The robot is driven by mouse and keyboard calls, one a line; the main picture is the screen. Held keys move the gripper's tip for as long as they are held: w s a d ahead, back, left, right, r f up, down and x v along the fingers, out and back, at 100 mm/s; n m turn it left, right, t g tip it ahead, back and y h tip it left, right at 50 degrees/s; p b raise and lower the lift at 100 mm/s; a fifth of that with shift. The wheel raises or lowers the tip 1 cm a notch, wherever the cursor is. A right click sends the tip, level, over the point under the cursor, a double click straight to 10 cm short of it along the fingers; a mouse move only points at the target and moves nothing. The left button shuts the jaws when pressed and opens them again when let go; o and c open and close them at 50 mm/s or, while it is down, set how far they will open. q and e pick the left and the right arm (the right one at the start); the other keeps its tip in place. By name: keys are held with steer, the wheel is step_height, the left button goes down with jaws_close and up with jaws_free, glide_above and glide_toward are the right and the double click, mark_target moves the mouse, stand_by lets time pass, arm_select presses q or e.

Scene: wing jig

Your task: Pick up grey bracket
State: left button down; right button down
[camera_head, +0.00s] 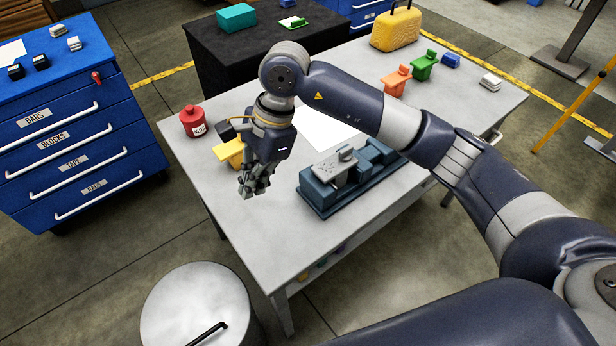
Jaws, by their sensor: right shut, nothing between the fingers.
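A light grey piece (332,168), which looks like the grey bracket, lies on top of a dark blue-grey jig block (322,204) in the middle of the white table. My right gripper (246,192) is shut and empty. It points down over the table, to the left of the jig and apart from it in the picture. A yellow bracket (229,154) is just behind the gripper and partly hidden by it. My left gripper is not in view.
A red pot (193,121) stands at the table's left edge. Orange (396,80) and green (423,66) brackets, a yellow case (396,27) and small blue and white pieces are at the back right. The table (262,248) is clear in front. A blue drawer cabinet (75,120) stands left.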

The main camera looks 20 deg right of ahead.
mark_target(311, 185)
steer(key=w+d+r+h, duration=0.1)
steer(key=w+d+h, duration=0.25)
steer(key=d, duration=0.45)
steer(key=w+d+f+p, duration=0.1)
steer(key=d+f+p, duration=0.3)
steer(key=f, duration=0.6)
steer(key=shift+t+p, duration=0.4)
steer(key=shift+p, duration=0.1)
steer(key=shift+d+h, duration=0.1)
steer(key=shift+h, duration=0.15)
steer(key=shift+w+d+f+b, duration=0.15)
steer(key=shift+d+b, duration=0.25)
steer(key=shift+b, duration=0.2)
steer(key=shift+w+d+b, duration=0.15)
steer(key=shift+d+b, duration=0.3)
steer(key=shift+b, duration=0.05)
steer(key=shift+r, duration=0.2)
